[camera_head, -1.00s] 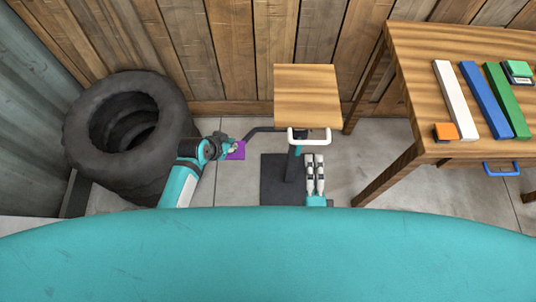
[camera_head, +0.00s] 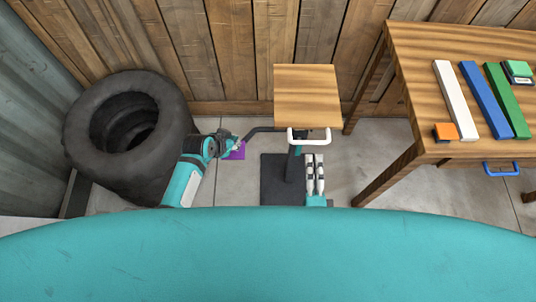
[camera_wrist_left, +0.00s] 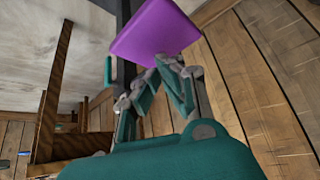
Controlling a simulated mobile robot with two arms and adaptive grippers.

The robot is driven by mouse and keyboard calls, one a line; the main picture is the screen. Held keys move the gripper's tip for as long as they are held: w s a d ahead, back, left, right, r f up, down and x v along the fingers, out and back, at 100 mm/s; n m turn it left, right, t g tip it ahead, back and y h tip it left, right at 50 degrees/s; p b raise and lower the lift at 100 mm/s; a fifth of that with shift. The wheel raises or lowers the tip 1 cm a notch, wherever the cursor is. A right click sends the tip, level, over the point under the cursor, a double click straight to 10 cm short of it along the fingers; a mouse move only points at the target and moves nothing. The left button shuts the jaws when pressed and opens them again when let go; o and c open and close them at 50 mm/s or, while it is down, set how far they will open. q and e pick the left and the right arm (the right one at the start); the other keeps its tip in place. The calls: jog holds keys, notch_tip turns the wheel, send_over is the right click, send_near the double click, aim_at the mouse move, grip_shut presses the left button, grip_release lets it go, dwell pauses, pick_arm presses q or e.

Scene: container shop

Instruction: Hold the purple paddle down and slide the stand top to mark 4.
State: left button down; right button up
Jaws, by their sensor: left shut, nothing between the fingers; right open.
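The purple paddle (camera_head: 239,153) sits low at the end of a dark bent lever left of the stand. My left gripper (camera_head: 233,146) is shut and empty over the paddle, partly covering it. In the left wrist view the paddle (camera_wrist_left: 155,32) is just beyond the fingertips (camera_wrist_left: 167,62); I cannot tell whether they press on it. The stand has a square wooden top (camera_head: 307,95), a white handle (camera_head: 309,136) on its near side and a dark base plate (camera_head: 275,180). My right gripper (camera_head: 315,160) is open, just below the handle, apart from it. No mark numbers are readable.
A wooden table (camera_head: 420,60) at the right holds white, blue and green bars, an orange block (camera_head: 445,132) and a small green device (camera_head: 517,72). Stacked black tyres (camera_head: 160,165) stand at the left, close to my left arm. A plank wall (camera_head: 240,50) closes the back.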

aim_at(311, 141)
pick_arm(q)
jog(key=shift+s+f, duration=0.15)
jog(key=shift+f, duration=2.3)
pick_arm(e)
jog(key=shift+s+d, duration=0.1)
jog(key=shift+d, duration=0.1)
jog(key=c, duration=0.3)
pick_arm(q)
jog(key=shift+d, duration=0.1)
pick_arm(e)
jog(key=d+n+y, duration=0.1)
jog(key=s+d+r+n+g+y, duration=0.1)
jog(key=y, duration=0.1)
jog(key=d+g+y, duration=0.1)
jog(key=d, duration=0.1)
jog(key=shift+s+r+n+y, duration=0.25)
jog(key=shift+s+n+y, duration=0.15)
jog(key=c, duration=0.3)
jog(key=shift+n+g+y, duration=0.4)
jog(key=shift+g+y, duration=0.3)
jog(key=x, duration=1.1)
jog(key=shift+r, duration=0.25)
jog(key=shift+c, duration=0.3)
jog(key=shift+d, duration=0.1)
grip_shut()
